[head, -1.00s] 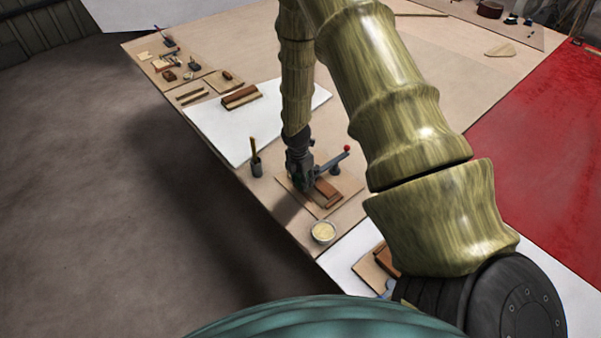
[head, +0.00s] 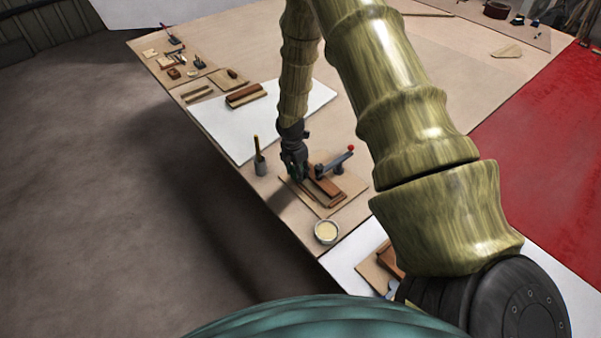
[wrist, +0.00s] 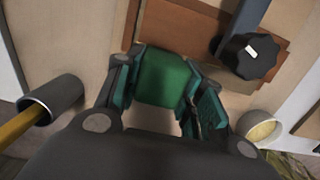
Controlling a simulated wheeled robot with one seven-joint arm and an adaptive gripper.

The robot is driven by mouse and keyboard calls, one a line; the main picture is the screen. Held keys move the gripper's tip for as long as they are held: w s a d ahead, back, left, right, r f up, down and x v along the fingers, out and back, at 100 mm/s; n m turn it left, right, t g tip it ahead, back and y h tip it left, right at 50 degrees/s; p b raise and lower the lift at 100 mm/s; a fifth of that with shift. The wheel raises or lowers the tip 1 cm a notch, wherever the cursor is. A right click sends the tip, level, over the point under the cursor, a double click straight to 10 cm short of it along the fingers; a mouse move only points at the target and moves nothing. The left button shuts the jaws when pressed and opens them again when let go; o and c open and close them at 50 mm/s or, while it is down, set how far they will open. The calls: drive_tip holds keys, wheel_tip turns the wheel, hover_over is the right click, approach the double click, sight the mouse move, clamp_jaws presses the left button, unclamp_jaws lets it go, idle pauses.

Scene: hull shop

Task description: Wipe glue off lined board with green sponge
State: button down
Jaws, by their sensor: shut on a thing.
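The green sponge (wrist: 163,80) is between the fingers of my gripper (wrist: 160,92), which is shut on it. In the head view my gripper (head: 294,175) is low at the left edge of a pale board (head: 329,207) carrying a reddish-brown piece (head: 322,186). In the wrist view that reddish-brown piece (wrist: 180,25) lies just beyond the sponge. I cannot tell whether the sponge touches it. No glue can be made out, and the sponge's underside is hidden.
A clamp with a red knob (head: 351,148) reaches over the board, close on the right of my gripper. A grey cup with a brush (head: 260,167) stands to the left and a tub of pale stuff (head: 326,232) in front. A white sheet (head: 222,128) lies behind.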

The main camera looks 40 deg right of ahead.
sight(308, 186)
drive_tip(key=shift+w+a+f, duration=0.1)
drive_tip(key=shift+w, duration=0.95)
drive_tip(key=shift+s+d+p, duration=0.2)
drive_tip(key=shift+s+p, duration=0.2)
drive_tip(key=shift+s, duration=3)
drive_tip(key=shift+d+r+p, duration=0.1)
drive_tip(key=shift+r+p, duration=2.5)
drive_tip(key=shift+r, duration=0.9)
drive_tip(key=shift+w, duration=0.1)
